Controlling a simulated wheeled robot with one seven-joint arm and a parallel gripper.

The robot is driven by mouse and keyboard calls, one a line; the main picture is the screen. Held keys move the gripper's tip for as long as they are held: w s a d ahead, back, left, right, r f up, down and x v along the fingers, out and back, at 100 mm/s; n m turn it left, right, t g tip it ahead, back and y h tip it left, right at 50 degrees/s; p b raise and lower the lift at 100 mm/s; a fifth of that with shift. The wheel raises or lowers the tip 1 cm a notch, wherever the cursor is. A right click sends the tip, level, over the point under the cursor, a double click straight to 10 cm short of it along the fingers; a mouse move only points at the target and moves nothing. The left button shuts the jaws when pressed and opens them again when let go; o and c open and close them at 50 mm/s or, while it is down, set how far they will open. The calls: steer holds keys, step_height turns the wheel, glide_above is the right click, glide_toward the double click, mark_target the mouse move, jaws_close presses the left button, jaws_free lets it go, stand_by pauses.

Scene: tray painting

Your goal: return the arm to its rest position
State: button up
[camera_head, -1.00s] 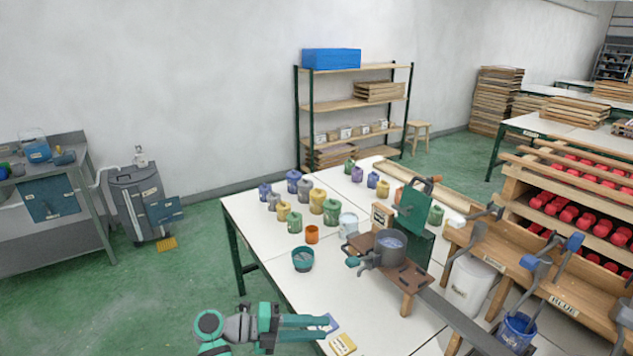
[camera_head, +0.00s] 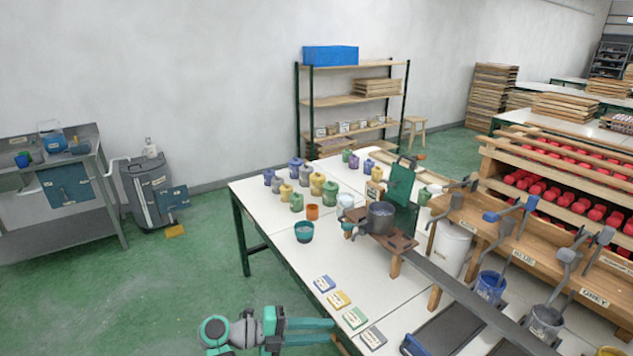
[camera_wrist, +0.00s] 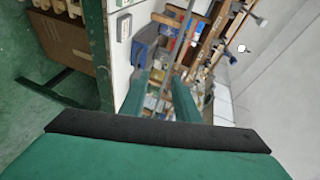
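My gripper (camera_head: 333,331) is at the bottom of the head view, with its green fingers pointing right. It is beside the near left edge of the white table (camera_head: 283,262). The two fingers are apart and nothing shows between them. In the wrist view the open fingers (camera_wrist: 161,85) point towards a blurred row of tools and containers, with the table edge to their left. Part of my arm is cut off by the bottom of the head view.
Coloured cards (camera_head: 339,299) lie on the table near the fingers. Jars (camera_head: 316,184), a teal bowl (camera_head: 304,232) and a grey pot (camera_head: 380,215) stand further back. A wooden rack (camera_head: 515,235) is on the right. Green floor (camera_head: 170,290) is clear on the left.

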steer(key=s+d+f+n+t+y, duration=0.25)
steer(key=f+n, duration=0.35)
steer(key=f, duration=0.3)
steer(key=s+d+f+n+t+y, duration=0.2)
steer(key=s+d+f+n, duration=0.1)
steer(key=f+n, duration=0.5)
steer(key=s+a+f+n+t+y, duration=0.25)
steer(key=s+f+n+y, duration=0.35)
steer(key=s+f+n, duration=0.5)
steer(key=s+a+r+n+t+y, duration=0.1)
steer(key=s+a+r+n+y, duration=0.15)
steer(key=s, duration=0.55)
steer(key=s+a+r+n+t+y, duration=0.15)
steer(key=s+r, duration=0.25)
steer(key=s, duration=0.4)
steer(key=s+r+n+t, duration=0.1)
steer(key=s+r, duration=0.4)
steer(key=r, duration=0.3)
steer(key=s+r+n+t, duration=0.1)
steer(key=s+r+t, duration=0.1)
steer(key=s+r, duration=0.3)
step_height(320, 180, up, 3)
steer(key=shift+d+r+n+y, duration=0.1)
steer(key=shift+d+n+y, duration=0.1)
steer(key=shift+n+y, duration=0.25)
